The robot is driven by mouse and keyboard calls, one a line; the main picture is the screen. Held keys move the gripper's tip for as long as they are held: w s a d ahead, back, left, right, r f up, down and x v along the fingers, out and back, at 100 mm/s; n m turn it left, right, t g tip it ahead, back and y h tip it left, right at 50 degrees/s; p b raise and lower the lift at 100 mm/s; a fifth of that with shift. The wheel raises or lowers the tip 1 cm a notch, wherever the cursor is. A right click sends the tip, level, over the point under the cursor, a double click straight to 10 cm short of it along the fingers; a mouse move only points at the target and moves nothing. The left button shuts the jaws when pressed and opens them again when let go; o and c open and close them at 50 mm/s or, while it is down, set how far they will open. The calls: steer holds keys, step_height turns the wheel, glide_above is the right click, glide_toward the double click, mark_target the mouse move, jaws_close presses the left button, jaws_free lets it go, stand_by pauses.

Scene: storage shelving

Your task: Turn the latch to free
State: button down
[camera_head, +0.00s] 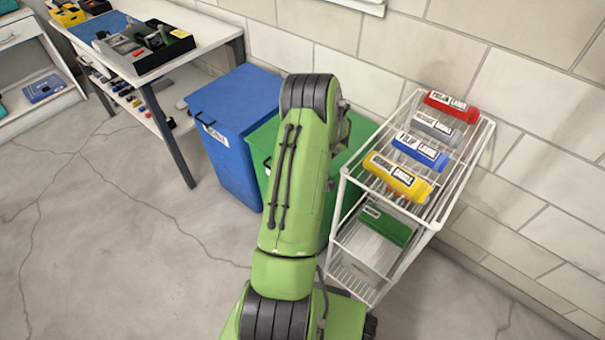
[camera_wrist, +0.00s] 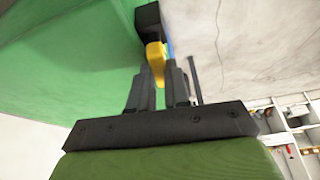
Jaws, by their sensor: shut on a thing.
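The latch (camera_wrist: 155,55) is a small yellow piece beneath a black block (camera_wrist: 149,19) at the edge of a green surface in the wrist view. My gripper (camera_wrist: 158,75) has its two dark fingers close together, shut on the yellow latch, with the piece's lower end between the fingertips. The green surface (camera_wrist: 70,50) looks like the side of the green bin (camera_head: 262,147), which shows partly behind my green arm in the head view. In the head view the latch and my gripper are hidden by my arm.
A blue bin (camera_head: 238,112) stands left of the green one. A white wire rack (camera_head: 432,215) with several coloured labelled cases stands close on the right. A table (camera_head: 215,30) with trays is at the upper left. The floor on the left is clear.

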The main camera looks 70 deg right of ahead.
steer(key=c, duration=1.1)
jaws_free()
